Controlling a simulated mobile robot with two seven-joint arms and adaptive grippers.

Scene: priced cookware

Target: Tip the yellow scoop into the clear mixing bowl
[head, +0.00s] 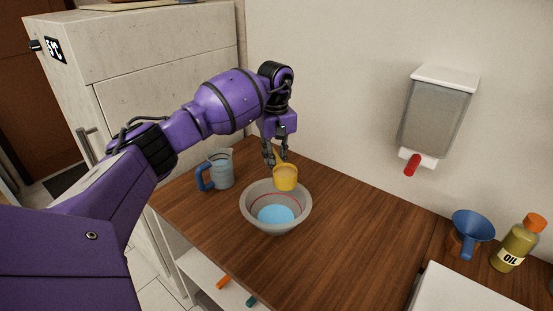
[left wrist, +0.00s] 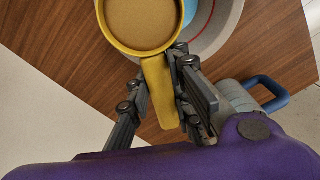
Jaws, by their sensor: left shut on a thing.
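The yellow scoop (head: 286,179) is held level above the back rim of the clear mixing bowl (head: 301,212). In the left wrist view the scoop (left wrist: 146,50) is filled with a tan substance and overlaps the bowl (left wrist: 225,32). The bowl stands upright on the counter, has a red line around its inside, and holds light blue liquid. My left gripper (head: 275,156) is shut on the scoop's handle, which shows between the fingers (left wrist: 160,100) in the left wrist view. My right gripper is in neither view.
A measuring jug (head: 220,171) with a blue handle stands left of the bowl on the wooden counter (head: 345,245). A wall dispenser (head: 433,118) with a red spout, a blue funnel (head: 472,227) and an oil bottle (head: 517,243) are at the right. The counter right of the bowl is clear.

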